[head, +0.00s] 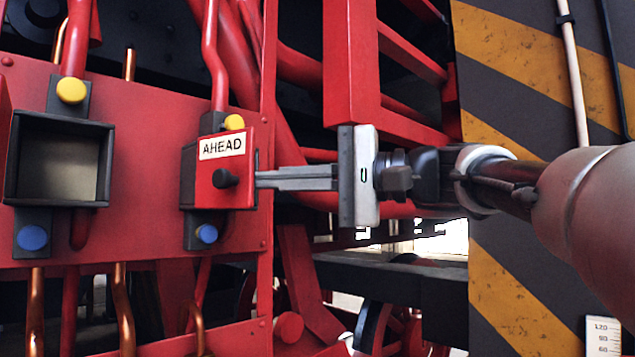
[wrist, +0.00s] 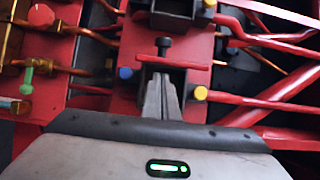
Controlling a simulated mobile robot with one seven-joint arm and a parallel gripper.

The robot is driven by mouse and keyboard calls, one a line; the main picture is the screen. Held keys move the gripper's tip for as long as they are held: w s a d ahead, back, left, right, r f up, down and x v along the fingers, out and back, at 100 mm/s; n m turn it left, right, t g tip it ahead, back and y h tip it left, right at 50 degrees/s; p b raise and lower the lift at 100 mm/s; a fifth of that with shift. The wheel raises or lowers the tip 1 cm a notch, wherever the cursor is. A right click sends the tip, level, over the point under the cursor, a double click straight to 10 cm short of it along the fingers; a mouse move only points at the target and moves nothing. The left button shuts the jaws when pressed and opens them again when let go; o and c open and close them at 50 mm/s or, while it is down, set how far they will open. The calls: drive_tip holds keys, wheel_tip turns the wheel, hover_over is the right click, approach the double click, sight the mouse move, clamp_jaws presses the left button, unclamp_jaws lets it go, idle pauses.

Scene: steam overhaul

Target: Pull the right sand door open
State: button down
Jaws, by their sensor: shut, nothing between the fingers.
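The right sand door is a small red plate (head: 222,160) with an "AHEAD" label and a dark knob (head: 226,178), on the red panel between a yellow and a blue knob. It also shows in the wrist view as a red strip (wrist: 188,59) with the knob (wrist: 163,46) standing out from it. My gripper (head: 259,180) is shut and empty, coming from the right. Its fingertips (wrist: 160,80) are beside the door's right edge, over the dark box there, apart from the knob. I cannot tell if they touch, or how far the door stands from its box.
An open dark box (head: 60,118) sits left on the red panel (head: 150,105). Red pipes (head: 214,60) and a red upright beam (head: 350,65) surround my gripper. A yellow-and-grey striped wall (head: 500,290) stands behind my arm at right. Copper pipes (head: 122,310) run below.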

sight(236, 179)
drive_tip(key=shift+s+a, duration=0.2)
drive_tip(key=shift+s, duration=0.2)
drive_tip(key=shift+f, duration=0.1)
drive_tip(key=s+t+b, duration=0.1)
drive_tip(key=s+a+m+t+b, duration=0.1)
drive_tip(key=s+b, duration=0.1)
drive_tip(key=shift+s+a+m+h, duration=0.15)
drive_tip(key=shift+m+h, duration=0.15)
